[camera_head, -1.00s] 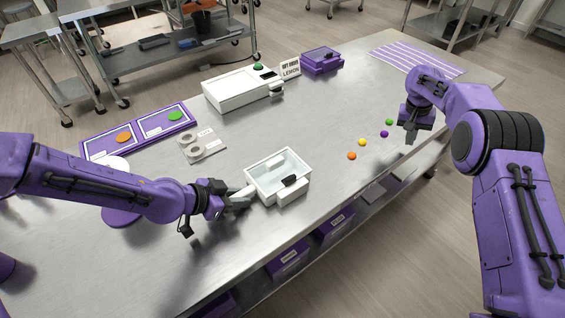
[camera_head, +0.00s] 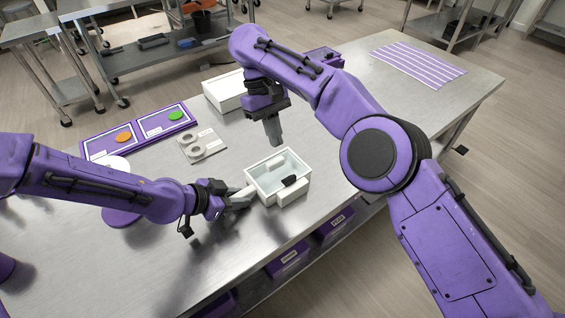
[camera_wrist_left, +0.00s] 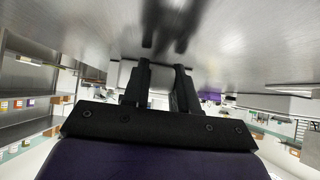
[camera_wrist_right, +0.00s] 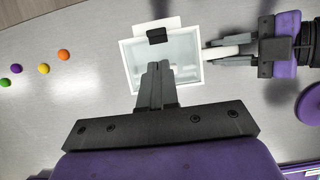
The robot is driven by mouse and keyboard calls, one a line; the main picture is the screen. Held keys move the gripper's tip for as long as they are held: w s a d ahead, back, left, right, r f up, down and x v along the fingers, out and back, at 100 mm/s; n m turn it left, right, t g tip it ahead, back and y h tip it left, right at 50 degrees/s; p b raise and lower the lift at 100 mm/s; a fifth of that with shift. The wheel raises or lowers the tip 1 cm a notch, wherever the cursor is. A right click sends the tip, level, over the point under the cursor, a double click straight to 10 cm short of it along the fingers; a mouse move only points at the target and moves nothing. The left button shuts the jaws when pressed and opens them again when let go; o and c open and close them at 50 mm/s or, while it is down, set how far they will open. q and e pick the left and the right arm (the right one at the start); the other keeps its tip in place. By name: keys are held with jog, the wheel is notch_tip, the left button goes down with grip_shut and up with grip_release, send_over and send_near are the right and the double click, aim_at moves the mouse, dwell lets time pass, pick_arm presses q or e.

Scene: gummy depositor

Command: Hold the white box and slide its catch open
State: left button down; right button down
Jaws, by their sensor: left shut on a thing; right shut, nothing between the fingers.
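The white box (camera_head: 254,178) stands on the steel table, open-topped or clear-lidded, with pale inner walls. A black catch (camera_head: 290,181) sits on its front side, by a white block; it also shows in the right wrist view (camera_wrist_right: 156,36). My left gripper (camera_head: 243,196) is shut on the white handle (camera_wrist_right: 222,51) at the box's left side. My right gripper (camera_head: 274,140) is shut and empty, pointing down above the box's back edge. In the right wrist view its fingertips (camera_wrist_right: 158,68) overlap the box interior.
Several coloured balls, such as the orange one (camera_wrist_right: 63,54), lie on the table beside the box. A grey plate with two rings (camera_head: 201,144) and purple-framed mats (camera_head: 139,131) lie at left. A white machine (camera_head: 224,91) stands behind, partly hidden by my right arm.

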aim_at(291, 179)
jog(key=x, duration=0.8)
jog(key=shift+d+f, duration=0.1)
jog(key=shift+s+d, duration=0.35)
jog(key=shift+s, duration=0.2)
jog(key=shift+s+d, duration=0.35)
jog(key=shift+s, duration=0.15)
